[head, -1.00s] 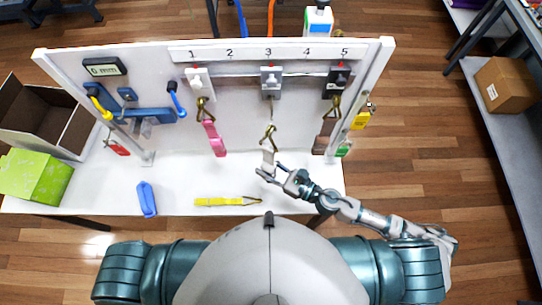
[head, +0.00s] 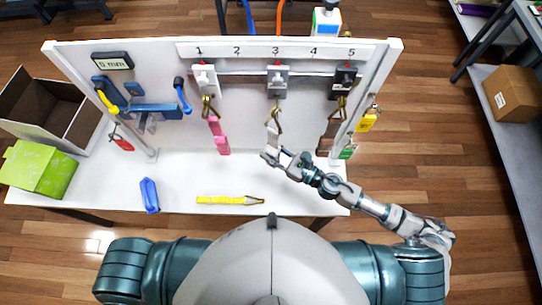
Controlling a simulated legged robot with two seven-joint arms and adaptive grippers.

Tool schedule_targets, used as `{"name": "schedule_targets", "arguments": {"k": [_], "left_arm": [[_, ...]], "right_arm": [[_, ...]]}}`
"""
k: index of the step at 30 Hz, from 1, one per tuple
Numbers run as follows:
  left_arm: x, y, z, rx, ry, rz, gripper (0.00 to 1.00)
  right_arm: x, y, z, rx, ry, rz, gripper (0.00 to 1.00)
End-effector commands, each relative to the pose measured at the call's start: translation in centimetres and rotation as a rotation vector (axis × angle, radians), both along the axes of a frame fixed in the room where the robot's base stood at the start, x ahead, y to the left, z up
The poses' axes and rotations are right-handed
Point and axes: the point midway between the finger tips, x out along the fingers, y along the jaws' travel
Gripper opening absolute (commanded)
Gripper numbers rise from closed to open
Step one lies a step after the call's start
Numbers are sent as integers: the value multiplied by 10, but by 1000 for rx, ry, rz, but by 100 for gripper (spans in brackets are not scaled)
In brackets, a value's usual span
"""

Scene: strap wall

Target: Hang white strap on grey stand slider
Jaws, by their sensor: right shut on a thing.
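The white strap (head: 272,138) hangs below the grey slider (head: 277,81) under number 3, with its brass hook (head: 274,116) up at the slider's lower end. I cannot tell whether the hook is fully seated. My right gripper (head: 272,156) is shut on the lower end of the white strap. My left gripper is not in view.
A pink strap (head: 219,136) hangs from the white slider (head: 203,78) at 1, and a brown strap (head: 328,137) from the black slider (head: 344,82) at 5. A yellow strap (head: 222,199) and a blue item (head: 149,195) lie on the white table (head: 180,180).

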Motion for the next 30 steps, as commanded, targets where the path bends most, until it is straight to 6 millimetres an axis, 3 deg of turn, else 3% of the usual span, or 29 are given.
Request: {"name": "schedule_targets", "arguments": {"k": [16, 30], "left_arm": [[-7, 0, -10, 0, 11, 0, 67], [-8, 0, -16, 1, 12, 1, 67]], "right_arm": [[35, 0, -7, 0, -1, -1, 0], [43, 0, -17, -2, 1, 0, 0]]}}
